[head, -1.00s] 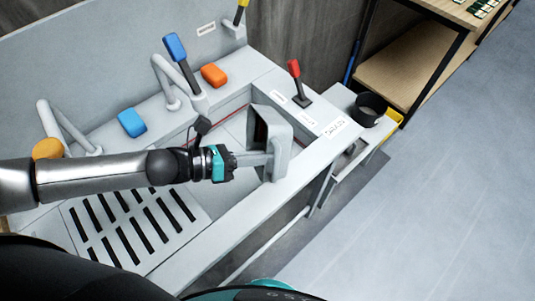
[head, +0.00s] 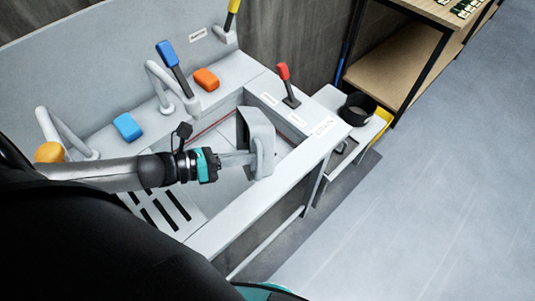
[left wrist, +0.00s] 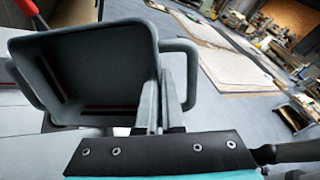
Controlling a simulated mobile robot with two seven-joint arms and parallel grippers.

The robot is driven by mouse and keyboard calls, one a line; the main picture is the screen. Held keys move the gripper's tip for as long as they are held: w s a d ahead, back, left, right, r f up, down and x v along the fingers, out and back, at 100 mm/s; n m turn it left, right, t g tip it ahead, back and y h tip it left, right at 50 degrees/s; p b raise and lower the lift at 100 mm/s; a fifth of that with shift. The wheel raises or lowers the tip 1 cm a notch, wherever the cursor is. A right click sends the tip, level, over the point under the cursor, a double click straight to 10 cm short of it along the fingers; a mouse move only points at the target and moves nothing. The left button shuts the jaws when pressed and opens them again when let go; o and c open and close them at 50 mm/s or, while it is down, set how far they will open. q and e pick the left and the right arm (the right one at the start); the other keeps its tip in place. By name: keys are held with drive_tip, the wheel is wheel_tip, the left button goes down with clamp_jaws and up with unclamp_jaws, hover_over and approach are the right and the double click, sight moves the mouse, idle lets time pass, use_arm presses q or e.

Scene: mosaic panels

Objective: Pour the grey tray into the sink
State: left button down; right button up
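The grey tray (head: 262,143) is tipped steeply on its side over the sink (head: 226,184) in the head view, its dark opening turned to the left. My left gripper (head: 248,159) reaches in from the left and is shut on the tray's handle. In the left wrist view the fingers (left wrist: 158,108) close on the handle at the right of the tray (left wrist: 95,70). The visible inside looks dark and bare, but part of it is hidden, so I cannot tell if anything is left in it. My right gripper is not in view.
Taps with a blue block (head: 127,127) and an orange block (head: 206,79) stand along the sink's back. A red lever (head: 286,82) stands on the right rim. A black pot (head: 357,106) sits on a side shelf. The floor to the right is clear.

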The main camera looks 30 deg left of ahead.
sight(272, 154)
use_arm(q)
drive_tip(key=shift+w+d, duration=0.2)
drive_tip(key=shift+w, duration=0.05)
drive_tip(key=shift+w+d+f+g+y, duration=0.15)
drive_tip(key=shift+w+d+g+y, duration=0.3)
drive_tip(key=shift+w+d, duration=0.45)
drive_tip(key=shift+w+d+f+g+y+p, duration=0.25)
drive_tip(key=shift+w+d+g+y+p, duration=0.15)
drive_tip(key=shift+d, duration=0.25)
drive_tip(key=w+d+f+g+y+b, duration=0.6)
drive_tip(key=w+d+f+g+y, duration=0.2)
drive_tip(key=w+d+f+y, duration=0.1)
drive_tip(key=d+f+y, duration=0.1)
drive_tip(key=d+f, duration=0.1)
drive_tip(key=d, duration=0.1)
drive_tip(key=shift+w+m, duration=0.25)
drive_tip(key=shift+m, duration=0.15)
idle(0.4)
